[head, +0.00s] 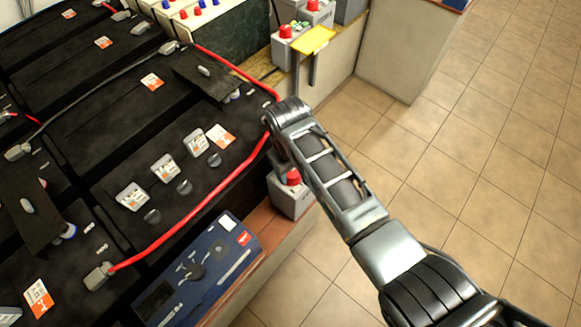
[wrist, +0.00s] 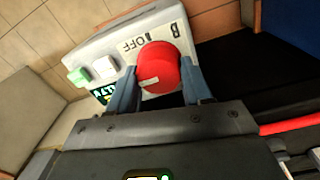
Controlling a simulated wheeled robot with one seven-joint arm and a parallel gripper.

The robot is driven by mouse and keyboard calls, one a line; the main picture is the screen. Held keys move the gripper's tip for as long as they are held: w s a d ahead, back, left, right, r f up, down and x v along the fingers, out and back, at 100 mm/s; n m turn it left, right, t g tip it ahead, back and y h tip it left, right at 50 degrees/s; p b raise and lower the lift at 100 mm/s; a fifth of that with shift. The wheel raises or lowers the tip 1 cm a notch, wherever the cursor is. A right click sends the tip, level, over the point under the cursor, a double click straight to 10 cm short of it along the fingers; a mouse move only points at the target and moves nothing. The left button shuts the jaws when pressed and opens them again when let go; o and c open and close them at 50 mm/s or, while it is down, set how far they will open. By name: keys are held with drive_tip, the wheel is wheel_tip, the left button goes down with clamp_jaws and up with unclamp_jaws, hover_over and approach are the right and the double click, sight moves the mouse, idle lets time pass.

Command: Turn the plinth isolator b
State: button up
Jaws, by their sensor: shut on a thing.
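The plinth isolator b is a pale grey box (head: 289,199) with a round red knob (head: 293,177), standing on the ledge beside the black batteries. My gripper (wrist: 160,85) is shut on the knob, with one blue-grey finger on each side. In the head view my arm comes in from the lower right, and the fingertips are mostly hidden behind its wrist.
Large black batteries (head: 110,110) with a red cable (head: 200,215) lie to the left. A blue charger unit (head: 205,268) sits just in front of the isolator. Another box with a red knob (head: 285,32) and a yellow plate (head: 313,40) stand farther back. Tiled floor (head: 450,130) at right is clear.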

drive_tip(key=c, duration=0.4)
drive_tip(key=shift+m, duration=0.4)
drive_tip(key=m+p, duration=0.1)
drive_tip(key=m, duration=0.1)
drive_tip(key=shift+m, duration=0.4)
drive_tip(key=m+p, duration=0.1)
drive_tip(key=m, duration=0.3)
drive_tip(key=shift+d+m, duration=0.1)
drive_tip(key=shift+m, duration=0.2)
drive_tip(key=m+p, duration=0.1)
drive_tip(key=m, duration=0.4)
drive_tip(key=shift+d, duration=0.1)
drive_tip(key=m, duration=0.4)
drive_tip(key=shift+d+m+g+p, duration=0.1)
drive_tip(key=shift+m+g+p, duration=0.2)
drive_tip(key=shift+p, duration=0.1)
